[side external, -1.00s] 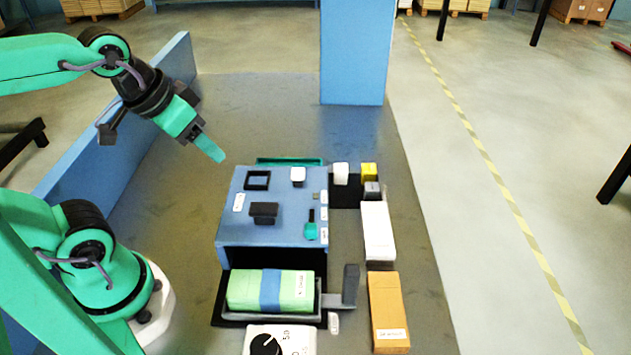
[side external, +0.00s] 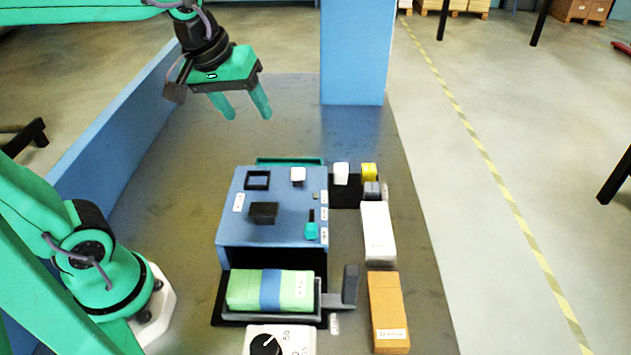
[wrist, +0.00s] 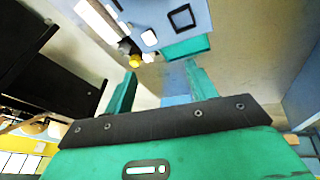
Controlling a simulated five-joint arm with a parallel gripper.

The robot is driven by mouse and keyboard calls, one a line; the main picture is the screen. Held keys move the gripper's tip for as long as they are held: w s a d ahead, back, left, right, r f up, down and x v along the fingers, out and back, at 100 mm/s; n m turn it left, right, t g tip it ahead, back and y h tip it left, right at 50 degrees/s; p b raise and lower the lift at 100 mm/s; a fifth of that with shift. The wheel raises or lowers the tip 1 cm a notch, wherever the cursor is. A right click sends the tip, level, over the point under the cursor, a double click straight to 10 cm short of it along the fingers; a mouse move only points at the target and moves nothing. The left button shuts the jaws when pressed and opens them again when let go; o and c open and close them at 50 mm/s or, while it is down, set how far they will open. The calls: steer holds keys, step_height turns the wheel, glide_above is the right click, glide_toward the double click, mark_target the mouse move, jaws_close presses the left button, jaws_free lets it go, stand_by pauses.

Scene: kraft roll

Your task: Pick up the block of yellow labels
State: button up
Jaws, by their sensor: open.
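The yellow block (side external: 369,171) stands upright at the back right of the blue machine, in a dark holder (side external: 346,190) beside a white block and in front of nothing else that I can make out. In the wrist view the yellow block (wrist: 135,62) shows small, beyond the fingertips and nearer the left finger. My gripper (side external: 241,115) is open and empty. It hangs high above the table, behind and to the left of the yellow block, well apart from it, with its fingers pointing down.
The blue machine (side external: 231,220) stands mid-table, with a green block (side external: 243,290) on a tray at its front. A white box (side external: 378,232) and an orange-brown box (side external: 388,305) lie along its right. A blue post (side external: 352,55) rises at the back. The table's back left is clear.

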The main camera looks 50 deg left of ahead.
steer(key=w+d+n+g, duration=0.1)
steer(key=w+n, duration=0.5)
steer(key=w, duration=0.3)
steer(key=n+g, duration=0.3)
steer(key=n, duration=1.1)
glide_above(367, 167)
steer(key=s, duration=0.1)
step_height(367, 167, down, 17)
steer(key=shift+f, duration=0.1)
steer(key=shift+w+d+f+n, duration=0.1)
steer(key=shift+w+f+n, duration=0.2)
steer(key=shift+f+n, duration=0.25)
steer(key=shift+w+f, duration=0.1)
steer(key=shift+f, duration=3.9)
steer(key=shift+c, duration=0.5)
steer(key=c, duration=1)
